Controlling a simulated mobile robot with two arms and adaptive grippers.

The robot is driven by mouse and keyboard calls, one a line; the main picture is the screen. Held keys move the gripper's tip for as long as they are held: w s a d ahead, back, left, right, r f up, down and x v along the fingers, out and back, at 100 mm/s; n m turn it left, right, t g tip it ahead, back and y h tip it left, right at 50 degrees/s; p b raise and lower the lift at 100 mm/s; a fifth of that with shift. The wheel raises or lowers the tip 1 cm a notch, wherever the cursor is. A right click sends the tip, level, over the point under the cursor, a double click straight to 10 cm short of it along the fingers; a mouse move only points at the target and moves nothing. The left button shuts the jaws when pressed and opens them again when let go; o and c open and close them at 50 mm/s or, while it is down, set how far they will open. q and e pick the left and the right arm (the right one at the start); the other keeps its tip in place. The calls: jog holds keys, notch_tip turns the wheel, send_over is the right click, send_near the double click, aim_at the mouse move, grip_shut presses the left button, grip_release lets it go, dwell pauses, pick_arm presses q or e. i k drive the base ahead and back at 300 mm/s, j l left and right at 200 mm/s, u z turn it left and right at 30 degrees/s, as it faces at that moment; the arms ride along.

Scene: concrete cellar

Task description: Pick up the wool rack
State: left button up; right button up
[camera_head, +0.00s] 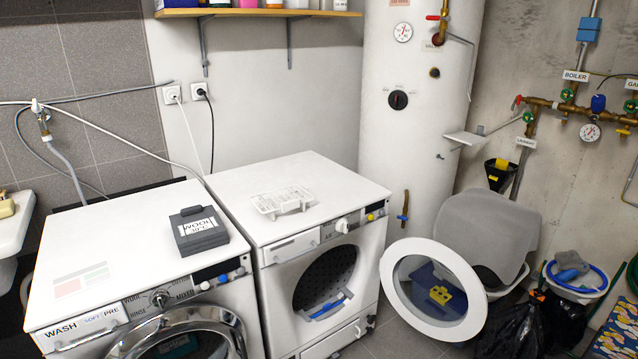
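A white, flat rack with slots and a raised edge (283,200) lies on top of the white dryer (345,187), near the middle of its top. It looks like the wool rack, though I read no label on it. A dark grey box (199,232) with a label reading "WOOL" sits on the washing machine (100,235) to the left, near its right edge. Neither of my grippers shows in the head view, and nothing touches the rack.
The dryer's round door (390,275) stands open to the right, in front of a grey-draped basket (487,228). Blue and grey items (331,306) lie in the drum opening. A boiler tank (405,110) stands behind. A shelf with bottles (258,12) hangs above. Black bags (515,325) lie on the floor at right.

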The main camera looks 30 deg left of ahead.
aim_at(295, 201)
jog(key=i+u, duration=0.1)
jog(key=i, duration=0.5)
jog(key=i+l+u, duration=0.1)
jog(key=i, duration=0.45)
jog(key=i+u, duration=0.2)
jog(key=u, duration=0.15)
jog(key=i+l+u, duration=0.1)
jog(key=u, duration=0.3)
jog(key=i+l+u, duration=0.2)
jog(key=u, duration=0.15)
jog(key=i, duration=0.1)
